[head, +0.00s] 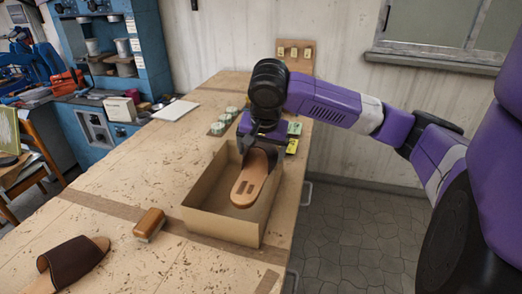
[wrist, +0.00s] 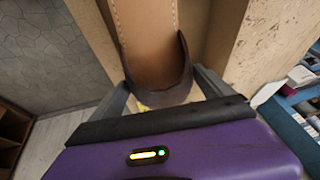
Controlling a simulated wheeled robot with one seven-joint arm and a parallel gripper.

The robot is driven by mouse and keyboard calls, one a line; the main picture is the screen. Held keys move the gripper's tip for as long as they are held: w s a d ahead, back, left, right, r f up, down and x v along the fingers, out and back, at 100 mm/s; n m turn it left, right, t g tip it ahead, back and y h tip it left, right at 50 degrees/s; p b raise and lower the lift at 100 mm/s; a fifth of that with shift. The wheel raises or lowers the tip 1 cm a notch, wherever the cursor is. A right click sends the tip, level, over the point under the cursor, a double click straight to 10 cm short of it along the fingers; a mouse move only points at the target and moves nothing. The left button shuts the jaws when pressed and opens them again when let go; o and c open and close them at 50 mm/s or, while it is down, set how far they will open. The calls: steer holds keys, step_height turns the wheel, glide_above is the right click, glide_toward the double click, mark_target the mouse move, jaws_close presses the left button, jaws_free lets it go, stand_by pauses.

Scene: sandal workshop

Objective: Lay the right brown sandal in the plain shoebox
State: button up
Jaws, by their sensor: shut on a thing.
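A brown sandal (head: 249,183) with a tan sole and a dark brown strap is held by my gripper (head: 258,146) over the open plain cardboard shoebox (head: 222,228). Its bare sole end points toward the head camera, and its strap end is at my gripper. In the wrist view my gripper (wrist: 162,96) has a finger on each side of the dark strap (wrist: 158,90). The sandal lies within the box's outline; whether it touches the box floor I cannot tell. Another brown sandal (head: 74,262) lies on the table at the lower left.
A brush with a brown wooden back (head: 149,223) lies left of the box on the worktable (head: 110,205). Several small green-topped tins (head: 218,128) stand behind the box. Green and yellow blocks (head: 293,129) are near its back right. The table's right edge is close to the box.

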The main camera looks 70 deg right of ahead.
mark_target(264, 171)
steer(key=shift+f, duration=0.3)
steer(key=o, duration=1.7)
steer(key=shift+r, duration=0.1)
steer(key=shift+r, duration=0.35)
steer(key=v, duration=1.2)
steer(key=shift+r, duration=0.15)
